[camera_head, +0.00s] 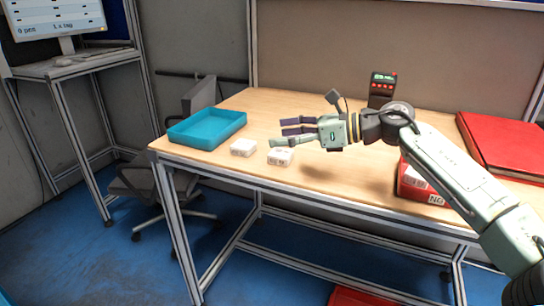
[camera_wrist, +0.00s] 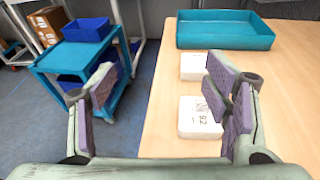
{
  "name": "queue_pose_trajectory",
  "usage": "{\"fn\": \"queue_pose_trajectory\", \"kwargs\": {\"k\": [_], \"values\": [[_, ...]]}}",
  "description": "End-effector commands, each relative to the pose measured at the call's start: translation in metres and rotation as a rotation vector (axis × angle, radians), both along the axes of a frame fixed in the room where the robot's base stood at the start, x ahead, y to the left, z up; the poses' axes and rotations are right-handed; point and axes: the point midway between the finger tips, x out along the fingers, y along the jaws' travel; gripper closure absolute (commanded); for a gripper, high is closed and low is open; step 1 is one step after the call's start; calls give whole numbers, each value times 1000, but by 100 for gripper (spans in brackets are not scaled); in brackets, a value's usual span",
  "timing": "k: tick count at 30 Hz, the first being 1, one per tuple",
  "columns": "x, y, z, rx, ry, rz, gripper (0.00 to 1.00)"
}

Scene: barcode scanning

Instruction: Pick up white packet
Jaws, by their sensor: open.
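Two small white packets sit on the wooden table near its front edge. The nearer packet (camera_head: 280,157), with dark print on it, also shows in the wrist view (camera_wrist: 196,120), partly hidden behind the right finger. The other packet (camera_head: 243,147) lies to its left in the head view; in the wrist view (camera_wrist: 192,66) it is farther off. My gripper (camera_head: 288,132) is above the table, close to the nearer packet. Its fingers are spread and empty in the wrist view (camera_wrist: 160,82), with both packets toward the right finger.
A teal tray (camera_head: 235,121) stands at the table's left end. A black device (camera_head: 381,88) with a green display stands at the back. A red box (camera_head: 412,190) and a large red binder-like object (camera_head: 505,140) are to the right. A blue cart (camera_wrist: 75,55) stands beyond the table edge.

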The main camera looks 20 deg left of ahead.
Motion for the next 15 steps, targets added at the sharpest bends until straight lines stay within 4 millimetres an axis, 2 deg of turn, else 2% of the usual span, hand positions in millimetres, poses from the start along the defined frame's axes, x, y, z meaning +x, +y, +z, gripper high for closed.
{"fn": "queue_pose_trajectory", "kwargs": {"k": [1,3,6,8,15], "values": [[16,-34,-10,-57,-30,-46,30],[28,-65,-20,-113,-57,-79,30],[35,-88,-27,-154,-73,-103,30],[37,-89,-30,-164,-77,-107,30],[38,-54,-43,-162,-77,-105,30]]}}
